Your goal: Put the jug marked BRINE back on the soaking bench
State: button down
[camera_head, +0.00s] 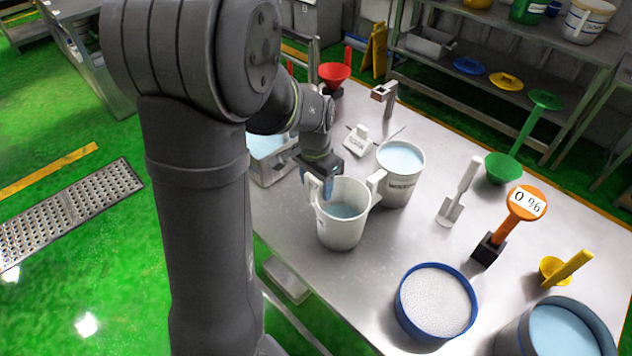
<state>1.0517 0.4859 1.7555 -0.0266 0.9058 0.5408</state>
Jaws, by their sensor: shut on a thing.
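My gripper (320,186) is shut on the handle side of a white jug (345,228) holding pale blue liquid. This jug is upright over the near left part of the steel bench (310,262). I cannot tell whether its base touches the bench. No readable mark shows on its visible side, so I cannot confirm BRINE. A second white jug (402,190) with blue liquid stands just behind and to the right, with a dark label too small to read surely. My arm hides part of the bench's left side.
A pale basin (270,172) is left of my gripper. A blue-rimmed tub (437,303) and a larger tub (560,332) stand at front right. Bench between held jug and blue-rimmed tub is clear.

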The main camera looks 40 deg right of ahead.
jog(key=shift+c, duration=2)
grip_release()
jog(key=shift+f, duration=0.1)
notch_tip(320, 180, up, 12)
jog(key=shift+w, duration=0.1)
notch_tip(320, 180, down, 12)
jog(key=shift+f, duration=0.2)
notch_tip(320, 180, up, 3)
jog(key=shift+r, duration=0.55)
